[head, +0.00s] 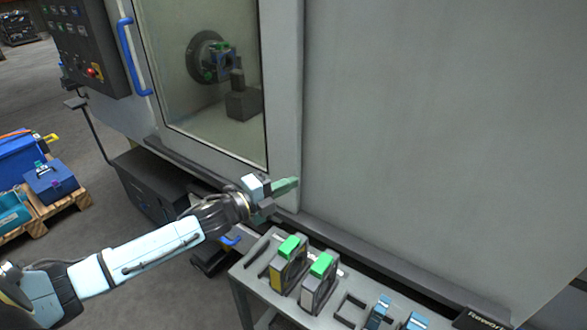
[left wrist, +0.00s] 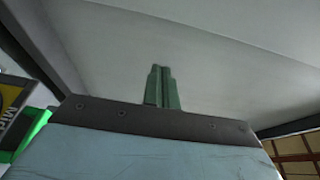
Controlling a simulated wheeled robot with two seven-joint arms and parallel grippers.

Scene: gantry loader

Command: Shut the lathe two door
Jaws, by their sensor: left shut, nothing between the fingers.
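The lathe door (head: 284,120) is a grey panel with a large window (head: 165,50) at the left of the machine. A chuck shows through the window. A blue upright handle (head: 127,58) is at the door's left edge, beside the control panel. I see no clear gap at that edge, but I cannot tell for sure whether the door is fully shut. My left gripper (head: 290,186) has green fingers, held together and empty. It is in front of the machine's lower front, right of the window and well away from the handle. Its fingers show in the left wrist view (left wrist: 162,88), pointing at a plain grey surface. My right gripper is out of view.
A grey bench (head: 247,276) below my left gripper holds green-topped blocks (head: 320,266) and several small parts. A control panel (head: 82,40) with a red button is at upper left. Blue boxes (head: 52,182) sit on a wooden pallet (head: 70,203) at left. Open floor lies between.

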